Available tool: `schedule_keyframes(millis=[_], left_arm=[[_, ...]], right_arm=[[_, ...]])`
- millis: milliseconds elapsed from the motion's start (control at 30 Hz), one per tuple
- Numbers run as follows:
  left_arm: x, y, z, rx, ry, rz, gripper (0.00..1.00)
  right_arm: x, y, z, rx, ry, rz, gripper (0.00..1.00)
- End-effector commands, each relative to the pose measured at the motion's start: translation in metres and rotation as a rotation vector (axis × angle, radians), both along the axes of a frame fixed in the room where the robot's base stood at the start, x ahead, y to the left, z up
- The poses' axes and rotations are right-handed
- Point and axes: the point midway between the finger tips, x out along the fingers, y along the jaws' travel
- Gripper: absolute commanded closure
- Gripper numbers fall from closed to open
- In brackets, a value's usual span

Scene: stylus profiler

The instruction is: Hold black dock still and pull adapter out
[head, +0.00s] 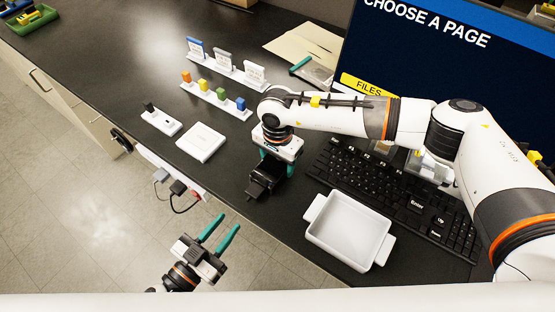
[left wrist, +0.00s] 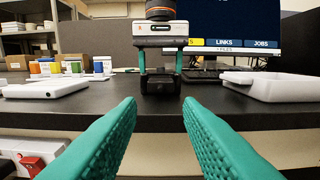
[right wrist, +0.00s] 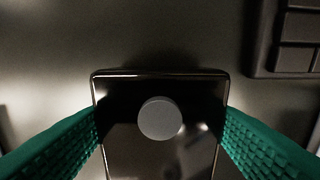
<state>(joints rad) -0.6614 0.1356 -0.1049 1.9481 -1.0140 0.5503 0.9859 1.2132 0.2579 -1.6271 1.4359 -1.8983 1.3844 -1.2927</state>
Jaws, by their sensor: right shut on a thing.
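The black dock (head: 268,177) stands on the dark bench near its front edge. My right gripper (head: 272,166) reaches down from above and is shut on it, one finger on each side. In the right wrist view the dock's glossy top (right wrist: 125,150) with a grey round disc (right wrist: 160,118) lies between the fingers. A dark block (head: 256,191), perhaps the adapter, juts from the dock toward the front edge; I cannot tell the join. The left wrist view shows the dock's front (left wrist: 160,86) straight ahead. My left gripper (head: 228,222) is open and empty, apart from the dock, in front of the bench.
A white tray (head: 314,206) and a keyboard (head: 355,170) lie right of the dock. A white box (head: 200,142), a small white holder (head: 161,122) and racks of coloured pieces (head: 215,100) stand left and behind. A plugged power strip (head: 196,191) hangs along the bench front.

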Motion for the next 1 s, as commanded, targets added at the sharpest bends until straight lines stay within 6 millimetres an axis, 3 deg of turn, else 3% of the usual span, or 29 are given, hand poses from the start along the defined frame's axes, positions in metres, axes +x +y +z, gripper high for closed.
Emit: schedule_keyframes(millis=[600, 1000], left_arm=[[0.066, -0.048, 0.001, -0.002, -0.003, -0.004, 0.67], [0.080, -0.059, 0.002, -0.004, -0.006, -0.002, 0.67]], right_arm=[[0.000, 0.001, 0.000, 0.001, 0.000, 0.001, 0.91], [-0.006, 0.005, -0.002, 0.010, 0.010, 0.009, 0.92]])
